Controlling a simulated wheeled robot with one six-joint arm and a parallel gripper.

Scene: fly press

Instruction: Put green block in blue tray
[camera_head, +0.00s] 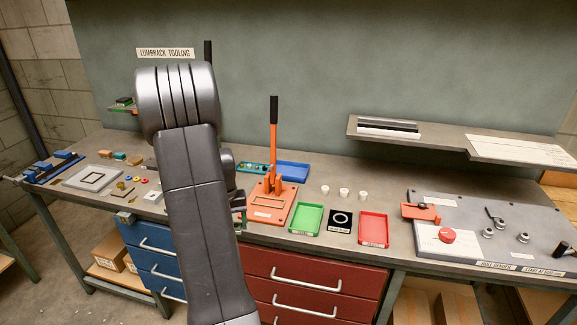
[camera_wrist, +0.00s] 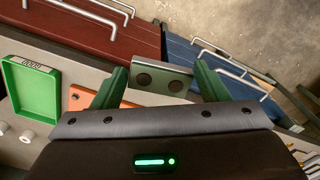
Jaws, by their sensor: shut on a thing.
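My gripper (camera_wrist: 160,84) has its two dark green fingers closed on the sides of a grey-green block (camera_wrist: 160,79) with two dark round holes, which I take as the green block. In the head view my arm hides most of the gripper; only a bit of dark green shows beside the arm, in front of the orange press. The blue tray (camera_head: 292,171) lies at the back of the bench, right of the press lever and behind the press base. It looks empty. The wrist view does not show the blue tray.
The orange fly press (camera_head: 273,202) with its tall lever stands between my arm and the blue tray. A shelf (camera_head: 400,138) overhangs the back right.

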